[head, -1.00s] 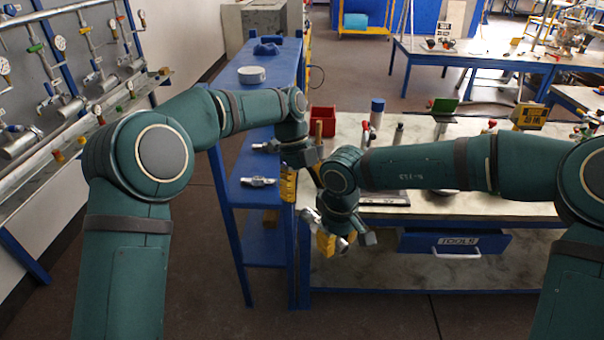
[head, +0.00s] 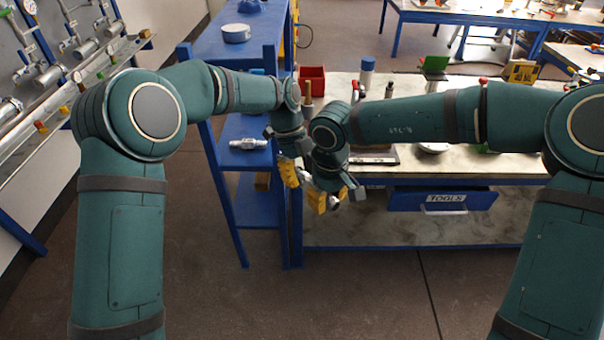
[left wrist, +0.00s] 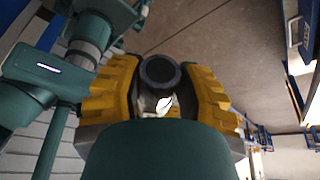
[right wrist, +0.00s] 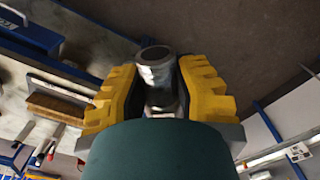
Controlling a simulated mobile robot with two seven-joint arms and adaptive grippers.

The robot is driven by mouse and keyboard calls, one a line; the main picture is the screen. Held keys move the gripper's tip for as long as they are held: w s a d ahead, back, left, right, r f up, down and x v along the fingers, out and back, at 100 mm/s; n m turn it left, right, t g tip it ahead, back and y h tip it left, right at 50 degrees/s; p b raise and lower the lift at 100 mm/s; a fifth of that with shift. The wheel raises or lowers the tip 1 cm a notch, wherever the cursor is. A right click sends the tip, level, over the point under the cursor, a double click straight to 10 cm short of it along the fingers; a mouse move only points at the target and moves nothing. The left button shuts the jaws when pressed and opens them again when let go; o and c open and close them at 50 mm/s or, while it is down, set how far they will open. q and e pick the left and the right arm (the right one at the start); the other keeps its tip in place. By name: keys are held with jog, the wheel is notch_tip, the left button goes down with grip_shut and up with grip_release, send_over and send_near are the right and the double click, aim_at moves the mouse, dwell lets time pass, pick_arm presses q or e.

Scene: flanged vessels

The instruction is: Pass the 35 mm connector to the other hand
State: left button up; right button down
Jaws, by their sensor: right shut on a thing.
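The connector is a short silver metal piece with a dark ring end. In the right wrist view the connector (right wrist: 156,72) is between the yellow fingers of my right gripper (right wrist: 158,95), which is shut on it. In the left wrist view a dark ring end with bright metal, apparently the same connector (left wrist: 159,70), lies between the fingers of my left gripper (left wrist: 160,95). Whether those fingers press on it I cannot tell. In the head view my left gripper (head: 302,175) and right gripper (head: 334,199) are close together, partly hiding the connector.
A blue shelf unit (head: 212,147) stands left of the grippers, with another silver fitting (head: 248,144) on its middle shelf. Behind the right arm is a bench (head: 450,170) with a blue TOOLS drawer (head: 440,199) and a red bin (head: 312,77). Floor in front is clear.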

pick_arm(q)
jog(key=shift+d, duration=0.1)
grip_shut()
pick_arm(e)
jog(key=shift+a, duration=0.1)
jog(key=c, duration=0.7)
grip_release()
jog(key=shift+c, duration=0.2)
jog(key=shift+r, duration=0.1)
